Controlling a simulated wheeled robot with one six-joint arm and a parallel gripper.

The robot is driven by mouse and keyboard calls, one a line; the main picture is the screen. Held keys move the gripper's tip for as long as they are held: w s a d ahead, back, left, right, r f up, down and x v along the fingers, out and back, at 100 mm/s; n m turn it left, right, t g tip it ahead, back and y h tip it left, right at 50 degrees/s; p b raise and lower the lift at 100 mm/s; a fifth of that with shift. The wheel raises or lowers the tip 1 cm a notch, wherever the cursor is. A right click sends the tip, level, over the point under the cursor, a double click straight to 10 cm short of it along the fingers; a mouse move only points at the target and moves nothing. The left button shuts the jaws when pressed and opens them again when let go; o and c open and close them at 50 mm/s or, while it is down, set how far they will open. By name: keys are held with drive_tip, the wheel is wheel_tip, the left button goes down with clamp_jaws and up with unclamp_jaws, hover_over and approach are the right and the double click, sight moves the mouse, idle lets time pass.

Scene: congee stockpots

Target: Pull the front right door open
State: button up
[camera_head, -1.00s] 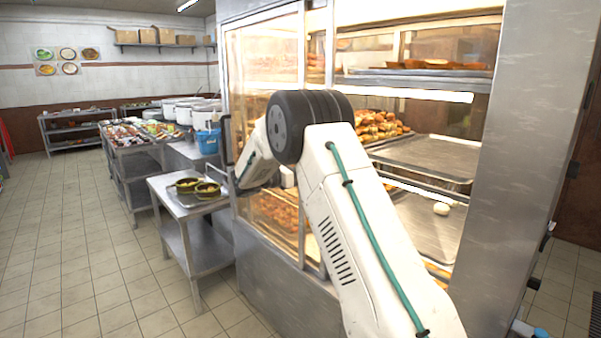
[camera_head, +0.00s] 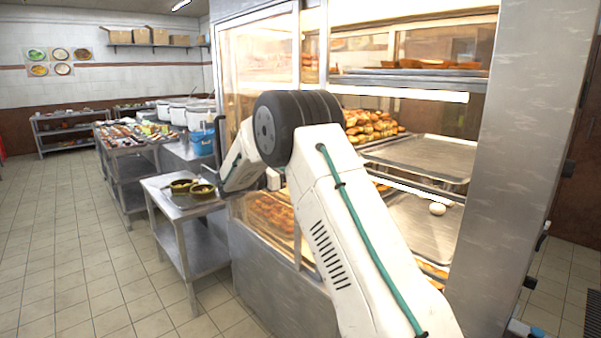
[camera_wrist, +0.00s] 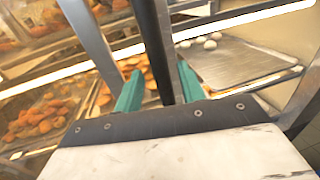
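The glazed front door (camera_head: 262,80) of the steel cabinet has a dark vertical handle (camera_head: 221,135) along its left edge. In the wrist view a dark upright bar, which looks like this handle (camera_wrist: 155,40), runs between the two teal fingers of my gripper (camera_wrist: 158,90). The fingers sit close on both sides of it and look closed on it; exact contact is hard to see. I cannot tell how far the door stands open.
Bread and metal trays (camera_head: 425,158) fill the cabinet's shelves. The tiled floor (camera_head: 70,240) at left is clear.

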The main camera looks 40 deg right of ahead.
drive_tip(key=a, duration=0.5)
drive_tip(key=shift+w, duration=0.2)
drive_tip(key=s+a+f+m+g+y, duration=0.25)
drive_tip(key=s+f+m+y, duration=0.35)
drive_tip(key=s, duration=0.5)
drive_tip(key=s+a+r+m+t+y, duration=0.1)
drive_tip(key=s+a, duration=0.5)
drive_tip(key=s, duration=0.6)
drive_tip(key=s+a+r+m+t+y, duration=0.2)
drive_tip(key=s+a+m+y, duration=0.3)
drive_tip(key=s, duration=0.7)
drive_tip(key=s+a+r+m+t+y, duration=0.2)
drive_tip(key=s+a+m+y, duration=0.3)
drive_tip(key=s, duration=0.8)
drive_tip(key=shift+a+r+y, duration=0.35)
drive_tip(key=shift+a+y, duration=0.15)
drive_tip(key=shift+a, duration=0.3)
